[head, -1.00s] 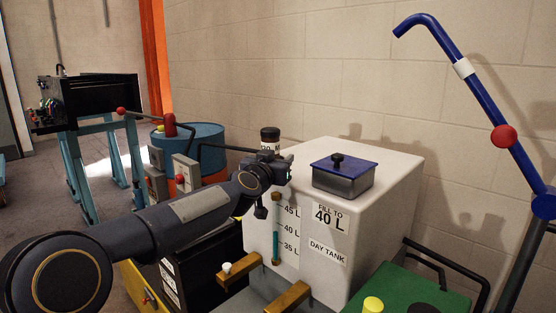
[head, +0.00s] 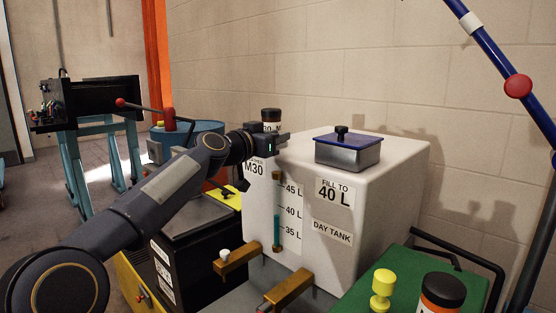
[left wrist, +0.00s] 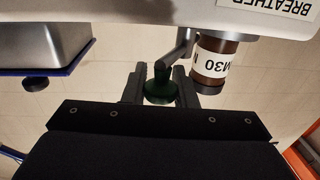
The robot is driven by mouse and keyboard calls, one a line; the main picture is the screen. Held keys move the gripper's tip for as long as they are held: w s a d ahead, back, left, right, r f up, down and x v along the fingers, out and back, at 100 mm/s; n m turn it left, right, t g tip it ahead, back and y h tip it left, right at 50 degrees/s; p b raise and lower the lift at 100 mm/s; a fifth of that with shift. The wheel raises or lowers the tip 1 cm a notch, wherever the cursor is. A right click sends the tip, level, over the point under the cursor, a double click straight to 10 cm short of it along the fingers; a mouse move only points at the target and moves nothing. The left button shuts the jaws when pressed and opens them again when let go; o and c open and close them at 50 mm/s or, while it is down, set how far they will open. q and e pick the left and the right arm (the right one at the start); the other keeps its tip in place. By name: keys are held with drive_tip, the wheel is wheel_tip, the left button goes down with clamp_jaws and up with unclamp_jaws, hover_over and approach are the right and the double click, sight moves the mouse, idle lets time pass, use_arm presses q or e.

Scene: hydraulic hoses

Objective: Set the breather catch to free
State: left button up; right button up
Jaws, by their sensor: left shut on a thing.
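The breather (head: 271,115), a brown cylinder with a dark cap and white label, stands at the back left of the white day tank (head: 385,195). It also shows in the left wrist view (left wrist: 210,60), beside a grey lever (left wrist: 178,46) ending in a dark green knob (left wrist: 159,86). My left gripper (left wrist: 159,88) is shut on this knob, one finger on each side. In the head view my left gripper (head: 278,142) is just in front of the breather and hides the lever and knob. My right gripper is not in view.
A blue-lidded filler box (head: 348,152) stands on the tank top. A sight gauge (head: 277,225) and brown brackets are on the front. A green surface (head: 445,265) with a yellow knob (head: 382,288) lies at the right. A blue pipe (head: 505,70) rises at the far right.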

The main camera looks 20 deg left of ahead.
use_arm(q)
drive_tip(key=shift+a+f+m+h+b, duration=0.3)
drive_tip(key=shift+f+m+h+b, duration=0.15)
drive_tip(key=shift+h, duration=0.35)
drive_tip(key=shift+a+r+m+g+h, duration=0.1)
drive_tip(key=shift+r+m+g+h, duration=0.15)
drive_tip(key=shift+m+g+h, duration=0.3)
drive_tip(key=shift+a+r+m+g+h, duration=0.1)
drive_tip(key=shift+m+g+h, duration=0.1)
drive_tip(key=shift+h, duration=0.2)
drive_tip(key=shift+a+r+m+g+h, duration=0.1)
drive_tip(key=shift+m+h, duration=0.1)
drive_tip(key=shift+h, duration=0.15)
drive_tip(key=shift+s+a+m+g+h+p, duration=0.1)
drive_tip(key=shift+a+m+g+h+p, duration=0.1)
drive_tip(key=shift+m+g+h+p, duration=1.35)
drive_tip(key=shift+a+m+g+h+p, duration=0.2)
drive_tip(key=shift+m+g+h+p, duration=0.4)
drive_tip(key=shift+p, duration=1.7)
drive_tip(key=shift+s+a+m+g+h+p, duration=0.1)
drive_tip(key=shift+a+m+g+h+p, duration=0.1)
drive_tip(key=shift+m+g+h+p, duration=1.35)
use_arm(e)
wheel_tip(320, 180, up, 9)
drive_tip(key=shift+p, duration=0.4)
use_arm(q)
drive_tip(key=shift+n+t+y, duration=0.3)
drive_tip(key=shift+n+t, duration=0.3)
drive_tip(key=shift+t, duration=0.05)
